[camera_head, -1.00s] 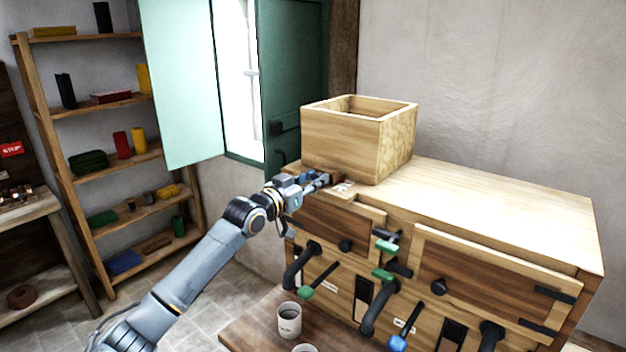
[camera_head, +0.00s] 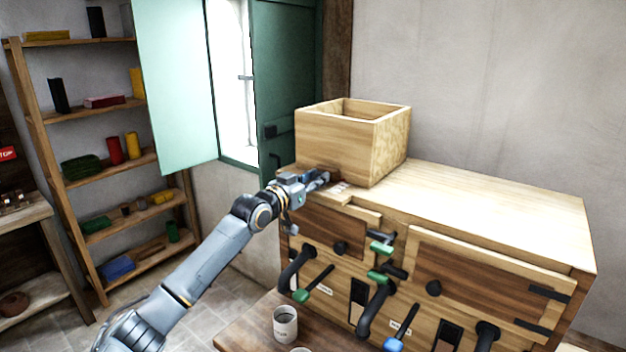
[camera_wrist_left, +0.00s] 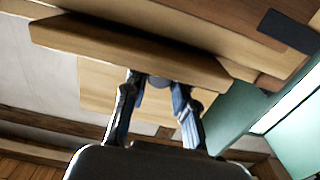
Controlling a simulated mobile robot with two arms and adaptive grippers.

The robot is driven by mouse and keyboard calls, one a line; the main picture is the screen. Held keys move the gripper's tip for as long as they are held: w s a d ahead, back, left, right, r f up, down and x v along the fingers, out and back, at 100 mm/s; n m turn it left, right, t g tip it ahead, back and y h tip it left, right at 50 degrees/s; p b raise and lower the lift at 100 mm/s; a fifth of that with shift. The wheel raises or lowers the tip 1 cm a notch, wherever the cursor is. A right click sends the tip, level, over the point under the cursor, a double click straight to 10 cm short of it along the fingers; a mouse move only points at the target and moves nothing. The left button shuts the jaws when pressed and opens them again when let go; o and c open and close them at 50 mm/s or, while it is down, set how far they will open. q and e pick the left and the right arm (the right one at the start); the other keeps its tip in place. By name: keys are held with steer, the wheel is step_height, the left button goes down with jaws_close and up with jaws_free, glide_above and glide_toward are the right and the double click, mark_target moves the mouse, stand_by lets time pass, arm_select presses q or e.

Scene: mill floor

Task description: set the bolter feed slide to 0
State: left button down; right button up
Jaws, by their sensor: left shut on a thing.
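The feed slide is a wooden board (camera_wrist_left: 130,50) low at the front of the open-topped wooden hopper box (camera_head: 350,145). In the wrist view a small round grey knob (camera_wrist_left: 158,81) sits on its edge. My left gripper (camera_head: 325,177) is at the left front foot of the hopper; in the wrist view its two fingers (camera_wrist_left: 157,92) are shut on this knob from either side. In the head view the gripper hides most of the slide. A pale marked plate (camera_head: 338,188) lies just right of the fingertips; its marks are too small to read. My right gripper is not in view.
The hopper stands on a wooden cabinet (camera_head: 480,200) with black spouts and green and blue handles on its front. A cup (camera_head: 286,325) stands on the lower ledge. A green shutter (camera_head: 285,80) is close behind the gripper. Shelves (camera_head: 100,150) stand at left.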

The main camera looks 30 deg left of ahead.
arm_select(q)
steer(key=c, duration=1.2)
jaws_free()
steer(key=shift+w+r, duration=0.1)
steer(key=shift+r, duration=0.05)
steer(key=shift+o, duration=0.6)
steer(key=shift+w, duration=0.2)
steer(key=shift+s, duration=0.1)
steer(key=shift+s+f, duration=0.2)
steer(key=shift+s, duration=0.3)
steer(key=s, duration=1.1)
steer(key=shift+a, duration=0.45)
steer(key=shift+w, duration=0.1)
